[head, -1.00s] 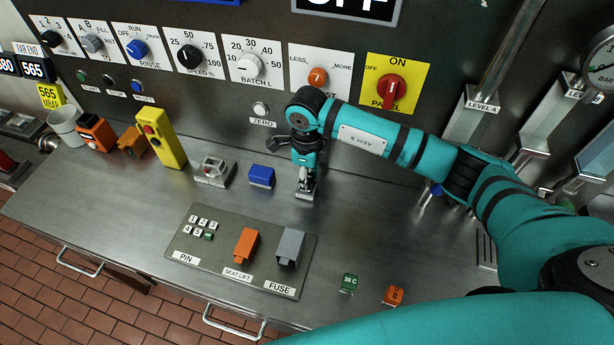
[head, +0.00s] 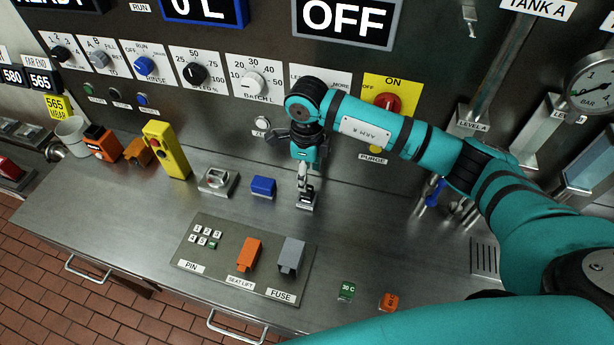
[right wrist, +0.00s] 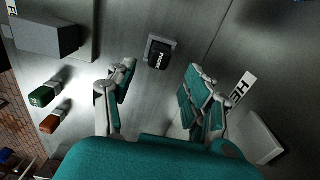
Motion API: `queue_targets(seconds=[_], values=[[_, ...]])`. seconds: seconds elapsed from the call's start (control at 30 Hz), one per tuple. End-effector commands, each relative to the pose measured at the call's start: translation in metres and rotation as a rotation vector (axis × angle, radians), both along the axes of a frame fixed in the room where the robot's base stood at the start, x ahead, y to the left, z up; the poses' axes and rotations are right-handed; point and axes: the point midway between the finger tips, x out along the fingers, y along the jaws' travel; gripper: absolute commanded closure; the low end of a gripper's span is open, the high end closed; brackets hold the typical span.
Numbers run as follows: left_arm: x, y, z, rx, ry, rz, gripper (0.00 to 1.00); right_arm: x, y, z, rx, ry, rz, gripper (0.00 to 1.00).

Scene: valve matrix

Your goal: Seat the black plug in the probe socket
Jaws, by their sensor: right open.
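A black plug (right wrist: 161,55) with white lettering that seems to read PROBE shows in the right wrist view, inside a grey square rim, the probe socket (right wrist: 149,51). How deep it sits cannot be told. In the head view the socket (head: 306,206) is a small grey piece on the counter below the right gripper, and the plug is mostly hidden. My right gripper (head: 305,190) points down there. In the right wrist view the right gripper (right wrist: 160,76) is open, fingers apart on either side of the plug's line, with nothing between them. My left gripper is not in view.
A blue box (head: 263,187) stands left of the gripper. Green (head: 346,290) and orange (head: 389,301) blocks lie front right. The dial panel rises behind.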

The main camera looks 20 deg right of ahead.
Motion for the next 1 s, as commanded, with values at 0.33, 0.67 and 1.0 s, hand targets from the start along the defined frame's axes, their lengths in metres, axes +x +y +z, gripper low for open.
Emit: queue_targets(seconds=[0.33, 0.67, 1.0], values=[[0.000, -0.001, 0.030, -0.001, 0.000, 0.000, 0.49, 0.000, 0.000, 0.054, 0.000, 0.001, 0.000, 0.48], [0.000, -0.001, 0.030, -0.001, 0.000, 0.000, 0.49, 0.000, 0.000, 0.056, 0.000, 0.001, 0.000, 0.48], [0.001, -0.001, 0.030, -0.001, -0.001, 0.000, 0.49, 0.000, 0.000, 0.056, 0.000, 0.001, 0.000, 0.48]])
